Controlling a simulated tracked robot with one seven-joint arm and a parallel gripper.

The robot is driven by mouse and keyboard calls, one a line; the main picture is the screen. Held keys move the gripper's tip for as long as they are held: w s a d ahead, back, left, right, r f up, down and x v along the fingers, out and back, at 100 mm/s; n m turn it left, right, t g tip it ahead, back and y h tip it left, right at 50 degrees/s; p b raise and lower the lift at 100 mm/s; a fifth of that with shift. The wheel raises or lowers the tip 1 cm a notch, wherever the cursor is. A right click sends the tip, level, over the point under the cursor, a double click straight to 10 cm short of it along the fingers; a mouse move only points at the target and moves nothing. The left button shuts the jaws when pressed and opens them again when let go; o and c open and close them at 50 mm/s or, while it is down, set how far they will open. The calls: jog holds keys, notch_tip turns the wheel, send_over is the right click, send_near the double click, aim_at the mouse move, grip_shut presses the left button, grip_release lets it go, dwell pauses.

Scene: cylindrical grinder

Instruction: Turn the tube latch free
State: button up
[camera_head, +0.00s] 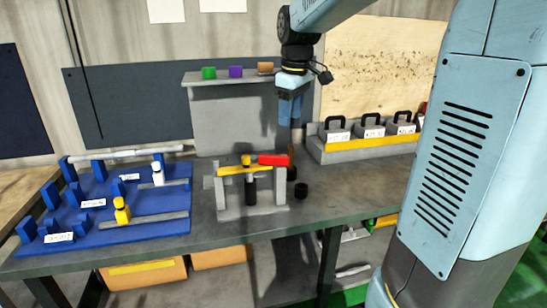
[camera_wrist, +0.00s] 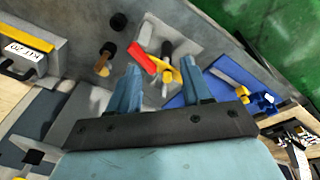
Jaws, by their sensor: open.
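The latch on the grey fixture (camera_head: 222,205) has a red handle (camera_head: 273,160) pointing right and a yellow bar (camera_head: 232,171) across the top. A dark upright cylinder (camera_head: 250,190), perhaps the tube, stands under the bar. In the wrist view, the red handle (camera_wrist: 143,57) and yellow bar (camera_wrist: 171,74) show beyond my fingers. My gripper (camera_head: 290,120) points down, above and slightly right of the red handle in the head view. Its blue fingers are apart and empty in the wrist view (camera_wrist: 160,64). It appears clear of the handle.
A blue rack (camera_head: 100,222) with bars and yellow and white pieces lies left. A shelf (camera_head: 225,78) with small coloured blocks stands behind. Handled grey blocks (camera_head: 372,132) sit in a rack at right. A short black cylinder (camera_head: 301,190) stands just right of the fixture.

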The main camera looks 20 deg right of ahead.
aim_at(274, 156)
jog(key=w+f+n+g, duration=0.1)
jog(key=w+f+n, duration=0.15)
jog(key=w, duration=0.45)
jog(key=w+f+n+g, duration=0.1)
jog(key=w+f+n, duration=0.15)
jog(key=w, duration=0.45)
jog(key=f, duration=1.4)
jog(key=shift+w+a+f, duration=0.1)
jog(key=shift+a+f, duration=0.25)
jog(key=shift+c, duration=0.4)
grip_shut()
